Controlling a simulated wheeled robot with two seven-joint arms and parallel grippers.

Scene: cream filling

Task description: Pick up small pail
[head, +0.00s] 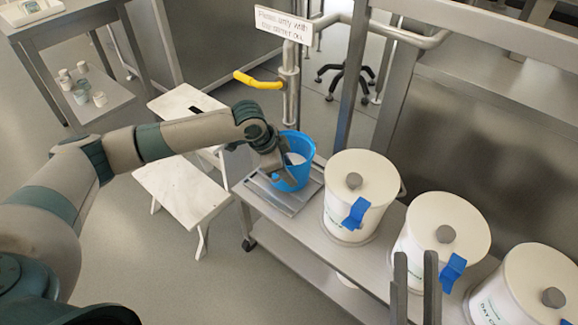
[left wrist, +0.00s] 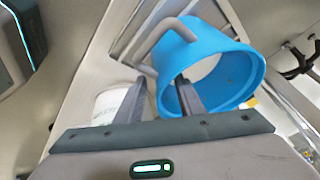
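The small pail (head: 296,165) is blue with a grey handle and stands at the left end of the metal cart, on a flat metal plate (head: 284,200). In the left wrist view the pail (left wrist: 228,92) fills the upper right, its opening towards the camera. My left gripper (head: 283,170) is at the pail. Its fingers (left wrist: 162,98) are apart, one inside the opening and one outside, with the pail's wall between them. No firm grip shows. My right gripper (head: 415,287) is at the bottom of the head view, fingers apart and empty.
A white step stool (head: 180,188) is left of the cart. A post with a yellow handle (head: 258,80) rises behind the pail.

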